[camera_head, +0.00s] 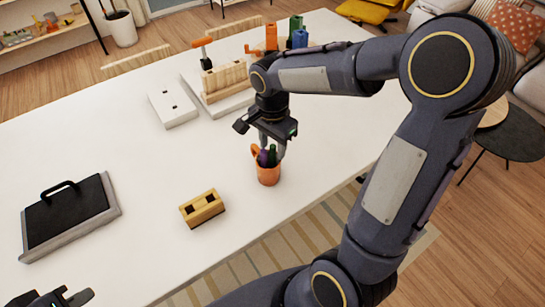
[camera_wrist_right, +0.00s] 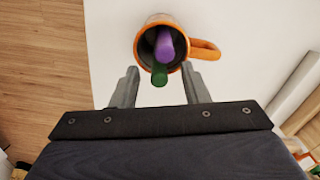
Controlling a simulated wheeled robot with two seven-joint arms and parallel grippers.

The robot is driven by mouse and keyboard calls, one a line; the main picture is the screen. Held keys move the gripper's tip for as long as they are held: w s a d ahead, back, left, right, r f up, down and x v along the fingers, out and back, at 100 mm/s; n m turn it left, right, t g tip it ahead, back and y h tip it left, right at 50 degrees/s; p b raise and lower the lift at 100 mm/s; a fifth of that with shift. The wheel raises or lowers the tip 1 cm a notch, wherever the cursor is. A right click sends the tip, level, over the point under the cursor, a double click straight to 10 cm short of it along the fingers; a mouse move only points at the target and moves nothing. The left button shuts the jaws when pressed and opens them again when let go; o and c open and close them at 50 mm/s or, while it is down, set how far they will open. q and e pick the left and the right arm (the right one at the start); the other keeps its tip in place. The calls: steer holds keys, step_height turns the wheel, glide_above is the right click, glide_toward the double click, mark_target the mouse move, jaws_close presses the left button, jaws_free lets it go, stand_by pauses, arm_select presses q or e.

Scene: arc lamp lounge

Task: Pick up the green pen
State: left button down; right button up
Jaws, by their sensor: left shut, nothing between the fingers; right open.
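A green pen (camera_wrist_right: 159,78) stands in an orange mug (camera_wrist_right: 205,49) beside a purple pen (camera_wrist_right: 165,45). In the head view the mug (camera_head: 268,176) stands upright on the white table, with the green pen (camera_head: 272,154) and purple pen (camera_head: 262,158) sticking out. My right gripper (camera_wrist_right: 160,88) is open and points down at the mug, its fingers on either side of the green pen's end and apart from it. In the head view my right gripper (camera_head: 269,145) is just above and behind the mug. My left gripper (camera_head: 66,298) is shut and empty at the lower left corner.
A yellow block with dark holes (camera_head: 202,208) lies left of the mug. A black-topped tray with a handle (camera_head: 70,216) is at the left. A white block (camera_head: 172,108) and a wooden rack (camera_head: 226,81) are behind. The white table (camera_head: 130,150) is clear between them.

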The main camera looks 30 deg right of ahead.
steer(key=shift+f, duration=0.5)
jaws_close()
steer(key=shift+r, duration=0.15)
